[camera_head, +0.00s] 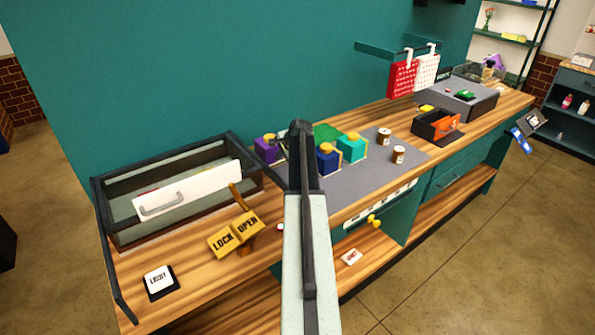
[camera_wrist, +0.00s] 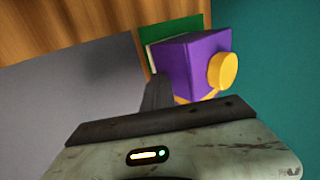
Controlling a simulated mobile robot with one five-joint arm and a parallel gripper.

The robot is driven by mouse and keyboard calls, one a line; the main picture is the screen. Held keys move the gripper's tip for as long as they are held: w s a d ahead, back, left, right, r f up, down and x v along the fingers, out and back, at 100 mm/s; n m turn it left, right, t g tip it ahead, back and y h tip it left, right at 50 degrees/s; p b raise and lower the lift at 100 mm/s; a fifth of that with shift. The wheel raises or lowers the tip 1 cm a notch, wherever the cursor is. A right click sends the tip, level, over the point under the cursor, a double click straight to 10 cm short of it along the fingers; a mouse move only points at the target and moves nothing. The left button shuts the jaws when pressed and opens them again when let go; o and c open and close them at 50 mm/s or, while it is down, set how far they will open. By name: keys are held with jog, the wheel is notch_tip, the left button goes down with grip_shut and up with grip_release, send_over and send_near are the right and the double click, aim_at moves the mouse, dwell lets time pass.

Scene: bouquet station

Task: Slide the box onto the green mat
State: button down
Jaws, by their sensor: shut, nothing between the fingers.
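A purple box (camera_head: 266,150) with yellow trim stands at the left end of the grey work surface. In the wrist view the purple box (camera_wrist: 188,66) shows a round yellow knob and hides part of a green patch (camera_wrist: 186,29) with a pale edge. I cannot tell how much of the box rests on this patch. My gripper (camera_head: 300,128) is shut and empty, close beside the purple box. In the wrist view a dark finger (camera_wrist: 157,93) overlaps its near edge; contact is unclear.
A blue box (camera_head: 328,160) and a teal box (camera_head: 352,147) stand to the right of my gripper. A glass-sided case (camera_head: 170,190) and a LOCK/OPEN sign (camera_head: 235,235) are at left. The grey surface (camera_head: 375,177) has free room toward two small jars (camera_head: 398,154).

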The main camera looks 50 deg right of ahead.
jog(key=shift+w, duration=0.15)
jog(key=shift+w+d, duration=0.25)
jog(key=shift+w, duration=0.3)
jog(key=shift+s+a+r+p, duration=0.3)
jog(key=shift+s, duration=0.55)
jog(key=shift+s+a+r+p, duration=0.3)
jog(key=shift+s+r, duration=0.05)
jog(key=shift+s, duration=0.45)
jog(key=shift+s+a+r+p, duration=0.3)
jog(key=shift+s, duration=0.95)
jog(key=s+a+r+p, duration=0.3)
jog(key=s, duration=0.6)
jog(key=shift+s+a, duration=0.15)
jog(key=shift+s, duration=0.1)
